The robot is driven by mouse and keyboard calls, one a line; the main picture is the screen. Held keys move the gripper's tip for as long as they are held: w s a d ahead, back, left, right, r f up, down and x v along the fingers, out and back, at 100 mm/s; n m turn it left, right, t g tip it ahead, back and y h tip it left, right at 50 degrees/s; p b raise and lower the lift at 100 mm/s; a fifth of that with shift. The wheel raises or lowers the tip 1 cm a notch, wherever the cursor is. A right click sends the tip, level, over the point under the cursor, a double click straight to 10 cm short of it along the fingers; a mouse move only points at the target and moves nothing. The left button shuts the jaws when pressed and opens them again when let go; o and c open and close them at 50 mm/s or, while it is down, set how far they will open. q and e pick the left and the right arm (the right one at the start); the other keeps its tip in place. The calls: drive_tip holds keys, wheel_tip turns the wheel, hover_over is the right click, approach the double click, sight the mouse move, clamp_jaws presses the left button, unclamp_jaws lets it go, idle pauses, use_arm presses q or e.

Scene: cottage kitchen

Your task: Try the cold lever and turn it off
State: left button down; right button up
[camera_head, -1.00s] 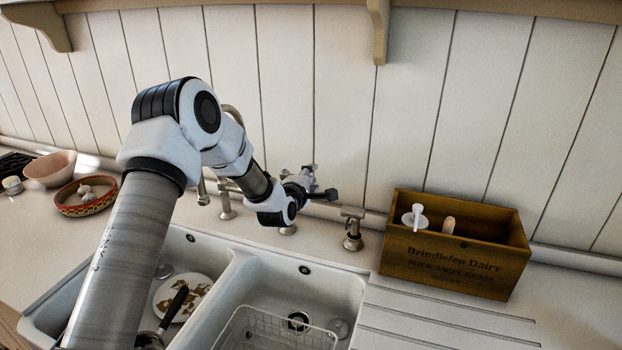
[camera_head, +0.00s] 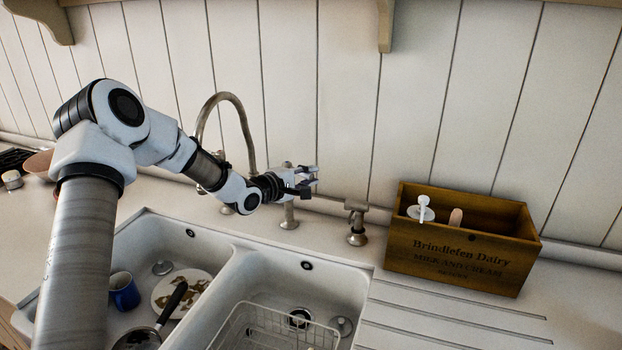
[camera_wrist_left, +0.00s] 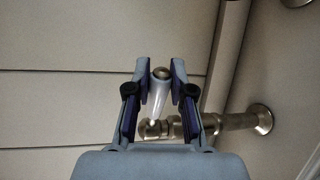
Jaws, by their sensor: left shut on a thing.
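The tap has a tall curved metal spout (camera_head: 234,98) at the back of the double sink. Its right pillar (camera_head: 289,212) stands beneath my left gripper (camera_head: 310,180). In the left wrist view, a pale lever (camera_wrist_left: 160,90) with a brass-coloured end sits between the two fingers of the left gripper (camera_wrist_left: 163,66). The gripper is shut on it. A metal pillar and flange (camera_wrist_left: 250,120) show behind it. In the head view the gripper hides most of the lever, and no hot or cold mark can be read. No water stream can be seen. My right gripper is not in view.
A separate short metal fitting (camera_head: 356,224) stands right of the tap. A wooden dairy box (camera_head: 462,262) is further right. The sink holds a blue mug (camera_head: 124,292), a dirty plate (camera_head: 168,300), a pan and a wire rack (camera_head: 250,325). The plank wall is close behind the tap.

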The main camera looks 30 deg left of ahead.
use_arm(q)
drive_tip(key=c, duration=1)
unclamp_jaws()
drive_tip(key=shift+a, duration=0.1)
drive_tip(key=shift+s, duration=0.1)
drive_tip(key=v, duration=0.7)
drive_tip(key=shift+c, duration=0.3)
